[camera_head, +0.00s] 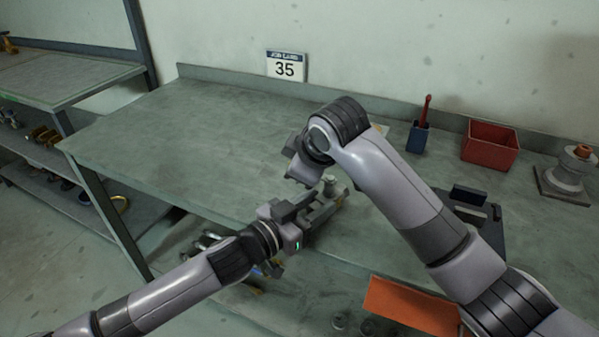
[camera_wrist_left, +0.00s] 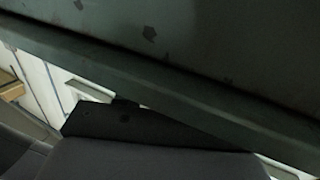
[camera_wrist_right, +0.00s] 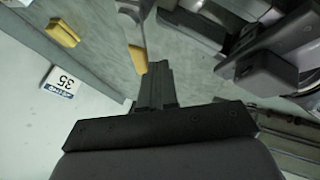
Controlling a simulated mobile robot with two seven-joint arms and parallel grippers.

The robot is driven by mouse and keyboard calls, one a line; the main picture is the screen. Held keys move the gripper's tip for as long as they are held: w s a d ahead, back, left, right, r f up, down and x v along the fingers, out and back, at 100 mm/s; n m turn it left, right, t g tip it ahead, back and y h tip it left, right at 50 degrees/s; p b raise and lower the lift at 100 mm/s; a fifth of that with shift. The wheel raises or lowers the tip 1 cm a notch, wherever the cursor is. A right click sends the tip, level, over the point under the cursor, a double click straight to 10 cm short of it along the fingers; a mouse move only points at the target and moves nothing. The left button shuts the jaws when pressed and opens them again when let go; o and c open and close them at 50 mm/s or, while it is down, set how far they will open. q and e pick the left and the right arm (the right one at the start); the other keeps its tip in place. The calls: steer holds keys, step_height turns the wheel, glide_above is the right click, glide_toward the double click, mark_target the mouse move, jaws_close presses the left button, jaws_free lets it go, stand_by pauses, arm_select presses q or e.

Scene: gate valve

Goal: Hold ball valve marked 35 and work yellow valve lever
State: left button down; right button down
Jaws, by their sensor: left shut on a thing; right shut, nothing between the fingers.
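A grey metal fitting, which looks like the ball valve (camera_head: 328,200), sits at the front edge of the bench. My left gripper (camera_head: 290,212) is shut on it from the left, though the fingers hide the contact. My right gripper (camera_head: 306,168) is just above and behind it, shut and empty. In the right wrist view, a grey bar with a yellow end, which looks like the valve lever (camera_wrist_right: 138,58), is close beside the right fingertips (camera_wrist_right: 152,80). I cannot tell whether they touch. A wall card marked 35 (camera_head: 286,66) hangs behind the bench.
The bench (camera_head: 190,130) is clear on its left. At the right stand a blue cup (camera_head: 418,136) with a red tool, a red bin (camera_head: 490,145) and a grey fitting on a base (camera_head: 567,174). An orange tray (camera_head: 412,305) is below, in front. A shelf (camera_head: 60,80) is at left.

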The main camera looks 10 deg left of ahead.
steer(key=shift+s+d, duration=0.15)
steer(key=shift+d, duration=0.2)
steer(key=shift+s+a, duration=0.2)
steer(key=shift+s, duration=0.15)
steer(key=s, duration=0.1)
steer(key=s+a, duration=0.1)
steer(key=shift+s+a, duration=0.3)
steer(key=s+r, duration=0.6)
steer(key=r, duration=0.2)
steer(key=shift+d, duration=0.45)
